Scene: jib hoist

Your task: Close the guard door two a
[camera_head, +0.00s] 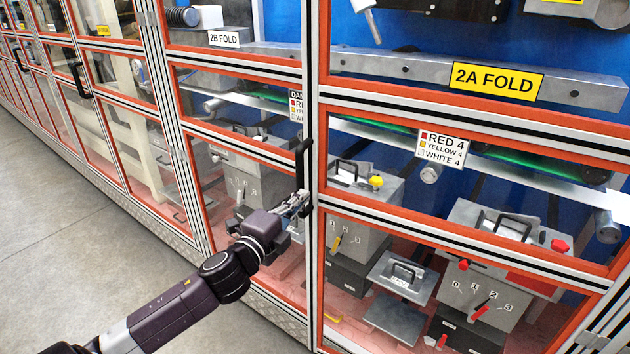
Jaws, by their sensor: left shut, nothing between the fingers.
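The guard door marked 2A FOLD (450,111) fills the right side, with an orange and silver frame and clear panes. Its yellow label (497,80) shows behind the upper pane. It looks about in line with the panels to its left; I cannot tell whether any gap is left at its edge. A black upright handle (302,160) stands at the post left of this door. My left gripper (302,199) is shut and empty at the handle's lower end; I cannot tell whether it touches. My right gripper is not in view.
More framed guard panels run away to the left, one with a black handle (78,80). Behind the panes stand grey boxes with levers (487,262) and a sign reading RED 4, YELLOW 4, WHITE 4 (441,147). The grey floor (70,220) at left is clear.

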